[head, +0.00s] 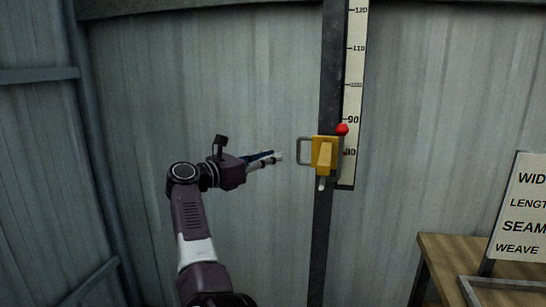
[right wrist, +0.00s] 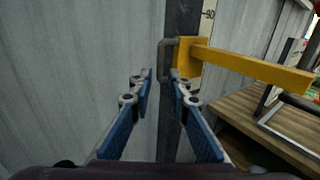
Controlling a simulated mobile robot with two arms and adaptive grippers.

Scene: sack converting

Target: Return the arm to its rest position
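My right gripper (head: 268,158) is raised in front of the corrugated wall, left of a yellow slider (head: 324,156) on a dark vertical post. Its fingers point right, towards the slider's grey loop handle (head: 303,151), with a visible gap between. In the right wrist view the blue-padded fingers (right wrist: 161,75) are apart with nothing between them. The handle (right wrist: 165,60) and the yellow slider (right wrist: 250,67) lie beyond the fingertips. My left gripper is not in view.
The dark post (head: 327,80) carries a white number scale (head: 354,70); a red knob (head: 342,129) sits by the slider, between 80 and 90. A wooden table (head: 450,250) with a metal frame and a lettered sign (head: 520,205) stands at lower right.

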